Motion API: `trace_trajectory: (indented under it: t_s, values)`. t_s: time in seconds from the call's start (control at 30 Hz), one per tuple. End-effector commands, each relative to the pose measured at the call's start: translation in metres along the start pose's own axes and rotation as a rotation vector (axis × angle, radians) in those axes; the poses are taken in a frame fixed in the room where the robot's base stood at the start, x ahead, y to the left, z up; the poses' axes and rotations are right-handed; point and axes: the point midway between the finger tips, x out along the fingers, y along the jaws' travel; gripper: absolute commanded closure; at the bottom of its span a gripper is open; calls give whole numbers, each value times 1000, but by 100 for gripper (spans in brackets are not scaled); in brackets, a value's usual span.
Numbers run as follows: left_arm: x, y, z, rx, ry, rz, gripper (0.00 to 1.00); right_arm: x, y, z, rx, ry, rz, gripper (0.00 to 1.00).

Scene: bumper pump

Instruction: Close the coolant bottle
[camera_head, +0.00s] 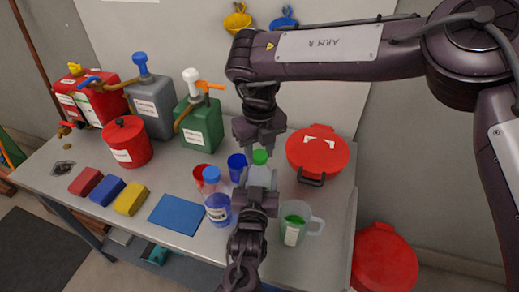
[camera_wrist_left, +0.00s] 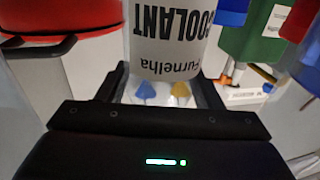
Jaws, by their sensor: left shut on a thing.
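The coolant bottle (camera_head: 259,173) is pale and translucent and stands upright near the table's middle. A green cap (camera_head: 260,157) shows at its top; I cannot tell whether it is seated. My left gripper (camera_head: 257,198) is shut on the bottle's body from the front. The left wrist view shows the white COOLANT label (camera_wrist_left: 170,40) upside down between the fingers. My right gripper (camera_head: 259,143) points down directly above the green cap. Its fingertips are close to the cap; I cannot tell whether they touch or grip it.
A blue-capped bottle (camera_head: 217,208) and blue cup (camera_head: 237,167) stand close left of the coolant bottle. A measuring jug (camera_head: 296,226) with green liquid stands to its right. A red lidded pan (camera_head: 318,152) is behind right. Canisters and sponges fill the left side.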

Motion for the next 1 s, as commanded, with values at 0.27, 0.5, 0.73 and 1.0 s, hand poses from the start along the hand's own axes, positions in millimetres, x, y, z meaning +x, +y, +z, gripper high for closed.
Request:
trace_trajectory:
  t_s: [0.27, 0.5, 0.73, 1.0]
  values:
    - [0, 0, 0, 0, -1, 0, 100, 1, 0, 0, 94, -1, 2, 92]
    - [0, 0, 0, 0, -1, 0, 100, 1, 1, 0, 605, 1, 5, 92]
    - [0, 0, 0, 0, -1, 0, 100, 0, 0, 1, 716, -2, 0, 92]
    - [0, 0, 0, 0, -1, 0, 100, 0, 0, 0, 713, -2, 0, 39]
